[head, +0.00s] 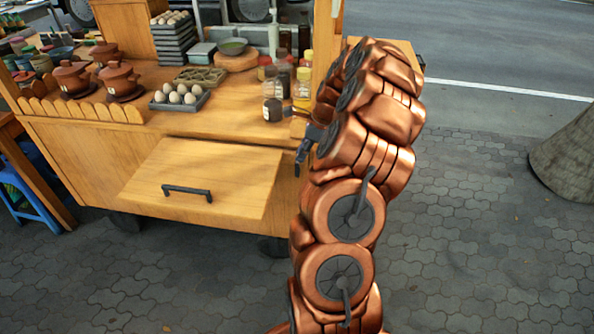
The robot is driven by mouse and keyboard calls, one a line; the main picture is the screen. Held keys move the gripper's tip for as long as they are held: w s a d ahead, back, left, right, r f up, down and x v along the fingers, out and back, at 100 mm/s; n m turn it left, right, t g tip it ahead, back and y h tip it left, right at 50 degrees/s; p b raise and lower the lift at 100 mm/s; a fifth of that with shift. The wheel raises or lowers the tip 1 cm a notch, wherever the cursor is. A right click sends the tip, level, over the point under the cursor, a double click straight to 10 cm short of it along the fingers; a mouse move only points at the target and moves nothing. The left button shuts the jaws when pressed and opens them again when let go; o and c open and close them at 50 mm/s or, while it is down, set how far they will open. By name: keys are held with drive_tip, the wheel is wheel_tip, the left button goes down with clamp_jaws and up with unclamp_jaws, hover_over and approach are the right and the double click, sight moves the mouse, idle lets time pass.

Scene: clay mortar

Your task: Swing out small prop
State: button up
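A wooden cart (75,150) stands on the left with a wooden flap (205,175) angled out from its front. The flap has a dark bar handle (187,191) near its lower edge. I cannot make out a small prop; the space under the flap and the part of the cart behind my arm are hidden. My gripper (302,153) is small and dark in this view, pointing down just right of the flap's upper right corner. My arm hides part of it. I cannot tell whether its fingers are open or shut, or whether it touches anything.
On the countertop are a tray of eggs (180,96), brown clay pots (120,78), a dark jar (272,108) and a yellow-capped bottle (302,88), close to my arm. A blue stool (30,200) is at left, a tree trunk (568,155) at right.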

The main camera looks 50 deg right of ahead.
sight(297, 168)
drive_tip(key=shift+m, duration=0.3)
drive_tip(key=shift+s+d+f+p+x, duration=0.15)
drive_tip(key=shift+d+x, duration=0.1)
drive_tip(key=shift+x, duration=1.1)
drive_tip(key=shift+s+d+f+p+x, duration=0.1)
drive_tip(key=shift+d+p+x, duration=0.15)
drive_tip(key=shift+x, duration=1.1)
drive_tip(key=shift+s+d+f+p+x, duration=0.1)
drive_tip(key=shift+d+x, duration=0.2)
drive_tip(key=shift+x, duration=1)
clamp_jaws()
